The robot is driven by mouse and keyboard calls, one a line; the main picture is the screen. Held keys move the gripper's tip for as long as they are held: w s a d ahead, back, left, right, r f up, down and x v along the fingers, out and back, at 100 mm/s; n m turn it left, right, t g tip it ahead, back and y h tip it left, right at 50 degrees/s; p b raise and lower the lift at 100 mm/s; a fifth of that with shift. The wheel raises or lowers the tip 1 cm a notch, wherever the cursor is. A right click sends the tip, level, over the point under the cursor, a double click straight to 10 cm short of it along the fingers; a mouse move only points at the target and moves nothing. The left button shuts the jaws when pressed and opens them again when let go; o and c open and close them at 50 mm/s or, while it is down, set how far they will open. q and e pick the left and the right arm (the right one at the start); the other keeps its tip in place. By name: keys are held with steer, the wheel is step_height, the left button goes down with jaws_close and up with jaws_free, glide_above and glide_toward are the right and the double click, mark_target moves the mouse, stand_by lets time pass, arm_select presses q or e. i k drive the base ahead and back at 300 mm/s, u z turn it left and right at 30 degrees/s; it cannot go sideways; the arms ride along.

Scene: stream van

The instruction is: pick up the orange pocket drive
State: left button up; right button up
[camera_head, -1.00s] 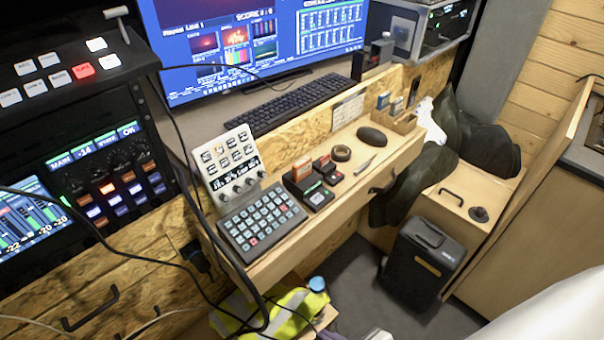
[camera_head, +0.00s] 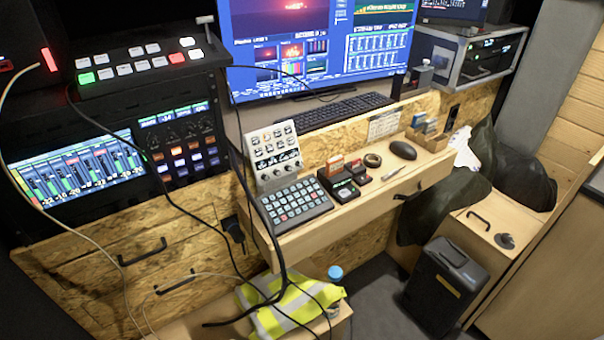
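A small orange-red block (camera_head: 335,163) stands upright in a dark holder on the wooden desk, right of the keypad panel. It may be the orange pocket drive, but it is too small to be sure. A smaller red piece (camera_head: 356,165) shows just right of it, at a second small dark device. Neither of my grippers is in view.
The wooden desk shelf (camera_head: 430,170) also holds a keypad (camera_head: 295,203), a black roll (camera_head: 373,160), a mouse (camera_head: 403,150) and a card box (camera_head: 428,136). Loose cables hang in front on the left. A black case (camera_head: 445,285) stands on the floor.

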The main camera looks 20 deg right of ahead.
mark_target(334, 165)
steer(key=u, duration=3.35)
steer(key=k, duration=1.9)
steer(key=z, duration=1.85)
